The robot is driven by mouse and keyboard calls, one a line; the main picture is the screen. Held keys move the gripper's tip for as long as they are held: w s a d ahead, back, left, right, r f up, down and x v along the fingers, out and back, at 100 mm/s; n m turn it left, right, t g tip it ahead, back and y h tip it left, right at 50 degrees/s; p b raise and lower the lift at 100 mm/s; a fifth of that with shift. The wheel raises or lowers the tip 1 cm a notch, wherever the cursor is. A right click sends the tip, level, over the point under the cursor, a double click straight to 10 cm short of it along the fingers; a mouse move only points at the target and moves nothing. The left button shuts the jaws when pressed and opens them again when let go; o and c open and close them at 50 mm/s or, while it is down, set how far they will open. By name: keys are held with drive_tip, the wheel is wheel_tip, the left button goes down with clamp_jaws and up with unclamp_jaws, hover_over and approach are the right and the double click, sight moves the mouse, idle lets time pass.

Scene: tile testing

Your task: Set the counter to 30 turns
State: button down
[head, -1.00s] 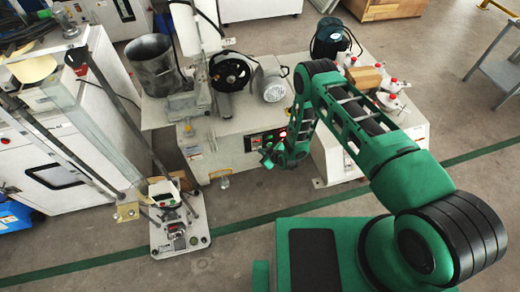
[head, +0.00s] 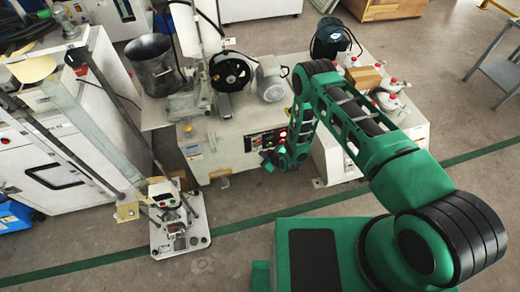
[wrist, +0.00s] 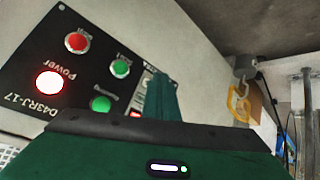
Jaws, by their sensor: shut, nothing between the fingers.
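The dark control panel (head: 265,140) is on the front of the white machine. In the wrist view the panel (wrist: 30,75) has a red stop button (wrist: 77,42), a green start button (wrist: 121,67), a lit red power lamp (wrist: 50,83) and a green running lamp (wrist: 100,104). The counter (wrist: 147,84) at the panel's right edge is mostly hidden behind my gripper, and its digits cannot be read. My gripper (wrist: 162,97) is shut and empty in front of it; I cannot tell whether it touches. It also shows in the head view (head: 268,162), just below the panel.
A metal bucket (head: 152,65) and a motor (head: 270,78) are on the machine. A white cabinet with red-capped bottles (head: 388,98) stands to the right. A small device on a white plate (head: 178,235) is on the floor at left. Open floor lies in front.

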drive_tip(key=shift+s+d, duration=0.25)
drive_tip(key=shift+s, duration=0.55)
drive_tip(key=shift+s+d, duration=0.2)
drive_tip(key=shift+s, duration=0.6)
drive_tip(key=shift+s+d, duration=0.25)
drive_tip(key=shift+s, duration=0.55)
drive_tip(key=shift+s, duration=0.1)
